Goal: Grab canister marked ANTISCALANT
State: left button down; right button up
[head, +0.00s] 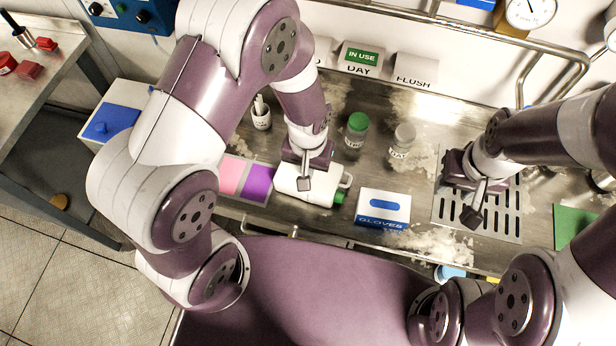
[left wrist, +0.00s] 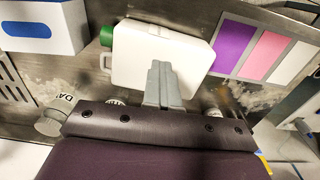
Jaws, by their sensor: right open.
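A white canister (head: 318,192) with a green cap and a side handle lies on the steel bench; no marking on it is readable. It also shows in the left wrist view (left wrist: 190,58), with the green cap (left wrist: 106,36) at its left end. My left gripper (head: 304,183) is above the canister's body; its fingers (left wrist: 161,68) look closed together, with nothing seen between them. Whether they touch the canister I cannot tell. My right gripper (head: 471,215) is open and empty over the slotted drain plate, far right of the canister.
A blue-and-white gloves box (head: 382,222) stands right of the canister. Pink and purple panels (head: 257,184) lie to its left. A rail (head: 430,20) runs along the back.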

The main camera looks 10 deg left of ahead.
pick_arm(q)
jog(key=shift+w+d, duration=0.1)
jog(key=shift+w+f, duration=0.1)
jog(key=shift+w, duration=0.05)
dwell(0.3)
jog(key=c, duration=1.9)
grip_release()
jog(key=o, duration=1.8)
